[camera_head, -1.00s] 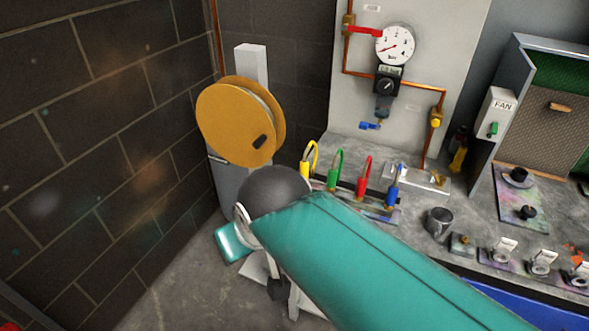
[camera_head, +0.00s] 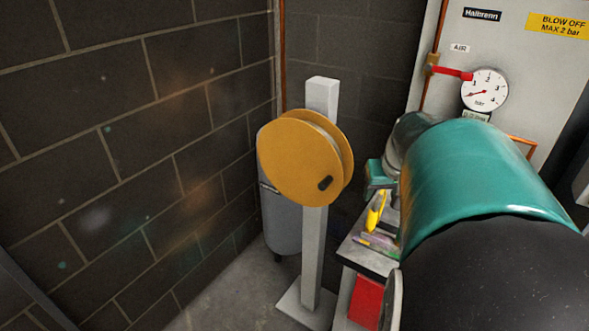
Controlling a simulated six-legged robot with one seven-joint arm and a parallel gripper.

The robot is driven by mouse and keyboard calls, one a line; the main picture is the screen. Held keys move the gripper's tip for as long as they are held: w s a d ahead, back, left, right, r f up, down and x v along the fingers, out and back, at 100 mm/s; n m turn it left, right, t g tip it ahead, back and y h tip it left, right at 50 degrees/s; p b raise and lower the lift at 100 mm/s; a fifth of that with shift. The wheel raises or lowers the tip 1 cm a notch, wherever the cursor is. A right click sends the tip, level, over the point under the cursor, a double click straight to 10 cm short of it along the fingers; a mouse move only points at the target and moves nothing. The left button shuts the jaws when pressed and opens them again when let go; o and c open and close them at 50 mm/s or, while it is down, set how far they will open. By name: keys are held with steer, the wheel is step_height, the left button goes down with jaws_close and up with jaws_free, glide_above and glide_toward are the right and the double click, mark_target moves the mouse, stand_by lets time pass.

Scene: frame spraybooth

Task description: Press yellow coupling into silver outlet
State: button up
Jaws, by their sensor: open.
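A yellow piece (camera_head: 376,212), probably the yellow coupling, stands at the left end of the workbench. My teal arm covers much of the area around it. I cannot make out its lower end or what holds it. The silver outlet does not show; my arm blocks most of the bench top. My arm fills the lower right of the view, and my gripper cannot be seen.
An orange hose reel (camera_head: 297,160) hangs on a pale post (camera_head: 314,250) left of the bench. A grey cylinder (camera_head: 280,222) stands behind it. A pressure gauge (camera_head: 484,90) is on the back panel. A red box (camera_head: 366,300) sits under the bench end. Floor at left is clear.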

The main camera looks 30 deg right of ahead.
mark_target(374, 211)
steer(key=x, duration=0.7)
steer(key=shift+s+d+f, duration=0.2)
steer(key=shift+d+f, duration=0.15)
steer(key=shift+d, duration=0.05)
steer(key=x, duration=0.6)
steer(key=shift+w+d+f, duration=0.15)
steer(key=shift+w+d, duration=0.05)
steer(key=shift+c, duration=0.2)
jaws_close()
